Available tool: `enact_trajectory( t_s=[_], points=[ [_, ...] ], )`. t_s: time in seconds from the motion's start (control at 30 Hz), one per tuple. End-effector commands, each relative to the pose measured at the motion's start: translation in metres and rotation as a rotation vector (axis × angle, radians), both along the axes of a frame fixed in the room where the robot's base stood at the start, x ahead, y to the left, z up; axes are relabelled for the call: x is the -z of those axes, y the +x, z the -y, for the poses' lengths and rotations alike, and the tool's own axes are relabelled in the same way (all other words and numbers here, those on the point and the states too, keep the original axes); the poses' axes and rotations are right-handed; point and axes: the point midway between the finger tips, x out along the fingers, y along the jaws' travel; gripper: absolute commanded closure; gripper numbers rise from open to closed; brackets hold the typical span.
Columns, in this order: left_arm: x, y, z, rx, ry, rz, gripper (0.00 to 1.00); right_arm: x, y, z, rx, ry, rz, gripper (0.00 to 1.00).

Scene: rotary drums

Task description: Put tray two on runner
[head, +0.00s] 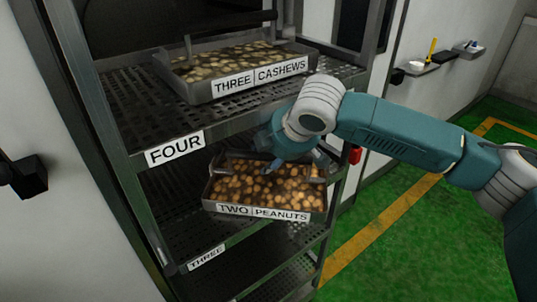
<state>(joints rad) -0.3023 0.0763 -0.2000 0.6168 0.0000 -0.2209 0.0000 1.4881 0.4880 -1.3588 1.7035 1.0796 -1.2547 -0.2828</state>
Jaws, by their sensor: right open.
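Tray two (225,208) is a grey metal tray of brown nuts, with a front label reading "TWO PEANUTS". It is in the rack at the level above the shelf edge marked "THREE", and sits slightly askew. I cannot tell whether it rests fully on that shelf. My right gripper (298,163) is open, reaching in from the right over the back part of the tray. Its arm and fingers hide part of the tray's far side, and I cannot tell whether they touch it. I cannot pick out a separate runner. My left gripper is not in view.
Tray three (197,95), labelled "THREE CASHEWS", stands on the perforated shelf marked "FOUR" (175,149) just above. The rack's metal posts (90,110) frame both sides. A small wall shelf (415,68) and open green floor (400,240) lie to the right.

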Motion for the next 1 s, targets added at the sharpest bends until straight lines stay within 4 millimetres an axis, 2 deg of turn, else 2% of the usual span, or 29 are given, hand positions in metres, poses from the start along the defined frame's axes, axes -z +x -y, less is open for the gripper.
enact_trajectory(
  t_s=[0.2,0.43,0.6,0.73,1.0],
  points=[
    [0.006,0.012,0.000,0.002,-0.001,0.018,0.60,-0.023,-0.015,0.008,-0.001,0.002,0.005,0.54],
    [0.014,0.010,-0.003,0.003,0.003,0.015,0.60,-0.063,-0.042,0.023,0.000,0.001,0.005,0.54],
    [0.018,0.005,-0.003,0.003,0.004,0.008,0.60,-0.084,-0.057,0.030,0.000,0.001,0.003,0.54],
    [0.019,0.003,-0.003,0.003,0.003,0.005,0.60,-0.093,-0.063,0.033,0.002,0.000,0.002,0.54],
    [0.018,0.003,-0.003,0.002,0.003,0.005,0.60,-0.096,-0.065,0.034,0.001,0.001,0.001,0.54]
  ],
)
